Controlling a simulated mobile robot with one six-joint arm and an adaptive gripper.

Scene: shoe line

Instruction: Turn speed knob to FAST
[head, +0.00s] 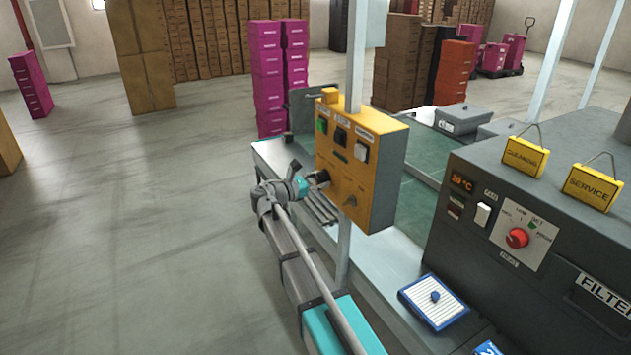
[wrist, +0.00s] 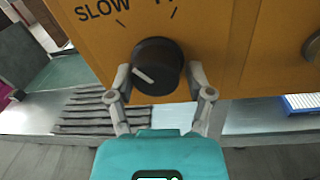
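The speed knob (wrist: 157,66) is a round black dial on the orange control box (head: 362,170). In the wrist view its white pointer line lies on the left part of its face. "SLOW" is printed above left; a partly cut-off label starting with "F" is above right. My gripper (wrist: 159,74) has one finger on each side of the knob, with its fingers spread about as wide as the dial. It looks open, though any contact is hard to make out. In the head view my gripper (head: 314,181) reaches the box's left side and mostly hides the knob.
Another knob (head: 351,201) sits lower right on the box, with switches above. A grey machine (head: 545,200) with a red dial (head: 517,238) stands to the right. A blue-and-white tray (head: 433,302) lies on the bench.

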